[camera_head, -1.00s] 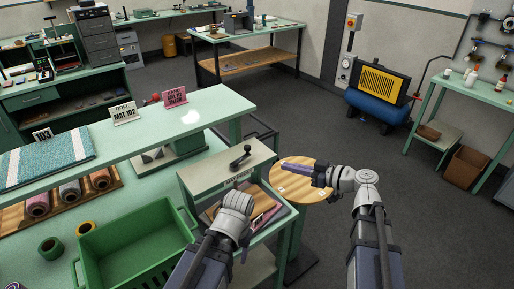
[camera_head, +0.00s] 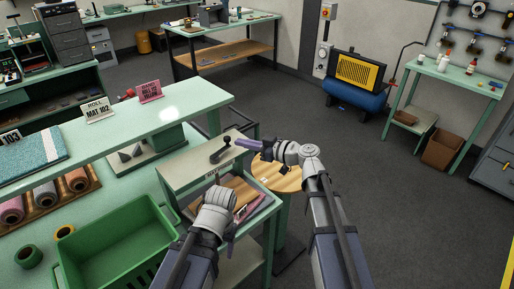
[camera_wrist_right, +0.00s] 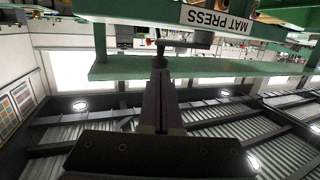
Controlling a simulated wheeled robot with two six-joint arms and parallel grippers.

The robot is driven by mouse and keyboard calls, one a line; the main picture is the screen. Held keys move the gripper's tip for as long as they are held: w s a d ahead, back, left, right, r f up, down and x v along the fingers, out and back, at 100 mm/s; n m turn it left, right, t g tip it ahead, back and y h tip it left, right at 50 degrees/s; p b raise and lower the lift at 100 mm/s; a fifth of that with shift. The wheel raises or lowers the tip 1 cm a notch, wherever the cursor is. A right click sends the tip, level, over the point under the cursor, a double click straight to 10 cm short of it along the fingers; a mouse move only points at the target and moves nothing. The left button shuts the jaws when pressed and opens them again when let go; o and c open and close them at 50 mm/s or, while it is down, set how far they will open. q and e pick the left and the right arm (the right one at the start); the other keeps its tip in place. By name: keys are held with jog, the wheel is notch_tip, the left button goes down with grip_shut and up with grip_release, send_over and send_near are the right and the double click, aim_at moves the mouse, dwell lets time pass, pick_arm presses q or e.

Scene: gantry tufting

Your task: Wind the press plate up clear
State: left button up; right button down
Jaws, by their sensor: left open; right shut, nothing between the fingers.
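The mat press (camera_head: 190,172) is a pale green frame with a dark crank (camera_head: 219,152) on its flat top. Its upside-down MAT PRESS label shows in the right wrist view (camera_wrist_right: 216,19). My right gripper (camera_head: 238,142) is shut and empty, its tips at the crank's knob; whether they touch is unclear. The knob shows just beyond the fingertips in the right wrist view (camera_wrist_right: 160,45). Under the press top lie a wooden board (camera_head: 239,188) and a pinkish piece; I cannot tell which part is the press plate. My left gripper (camera_head: 231,233) is open before the press, fingers mostly hidden.
A green crate (camera_head: 112,250) stands left of my left arm. A raised green shelf (camera_head: 190,105) carries signs and a teal mat (camera_head: 30,155). Open floor lies to the right.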

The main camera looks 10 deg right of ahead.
aim_at(221, 149)
jog(key=shift+x, duration=1.2)
